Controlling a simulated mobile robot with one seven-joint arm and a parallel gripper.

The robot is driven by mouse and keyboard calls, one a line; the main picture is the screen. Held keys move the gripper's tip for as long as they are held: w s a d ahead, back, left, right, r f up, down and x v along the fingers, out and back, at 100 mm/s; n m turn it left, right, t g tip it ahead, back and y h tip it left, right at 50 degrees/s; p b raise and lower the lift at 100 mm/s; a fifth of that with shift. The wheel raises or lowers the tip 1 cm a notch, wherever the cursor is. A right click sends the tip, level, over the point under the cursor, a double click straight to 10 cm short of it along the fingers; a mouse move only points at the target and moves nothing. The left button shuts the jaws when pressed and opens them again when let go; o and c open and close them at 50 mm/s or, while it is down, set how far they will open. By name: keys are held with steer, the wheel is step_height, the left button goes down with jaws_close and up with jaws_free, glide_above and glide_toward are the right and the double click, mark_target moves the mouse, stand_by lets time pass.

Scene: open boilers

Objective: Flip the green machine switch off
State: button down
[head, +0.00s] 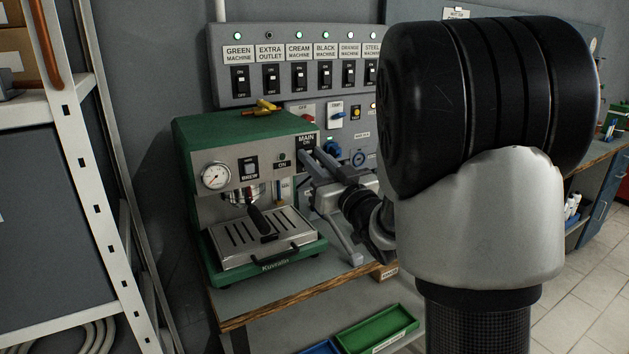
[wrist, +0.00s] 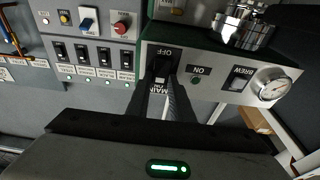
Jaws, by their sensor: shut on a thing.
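The green machine (head: 245,180) stands on a bench, with a dial and switches on its grey front. Its black main switch (wrist: 160,66) is at the front's upper right in the head view, between the labels "MAIN ON" and "OFF". My gripper (head: 312,158) reaches it from the right. In the wrist view, which is upside down, my gripper (wrist: 163,84) is shut on the main switch. The fingers hide much of the switch, so its position is unclear. A separate "GREEN MACHINE" switch (head: 239,80) is on the wall panel, with a lit green lamp above.
The wall panel (head: 220,70) holds several labelled black switches. The brew switch (head: 248,167) and pressure dial (head: 215,176) are left of my gripper. A white shelf rack (head: 75,160) stands at left. A green tray (head: 378,329) lies below the bench top.

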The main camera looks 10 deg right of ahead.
steer(key=shift+f+t+b, duration=0.4)
steer(key=shift+f+b, duration=0.1)
steer(key=shift+b, duration=0.75)
steer(key=shift+r+b, duration=0.3)
steer(key=shift+b, duration=0.1)
steer(key=c, duration=1.6)
jaws_free()
steer(key=shift+o, duration=0.2)
steer(key=shift+s, duration=0.1)
steer(key=v, duration=1.2)
steer(key=shift+f, duration=0.25)
steer(key=shift+d, duration=0.1)
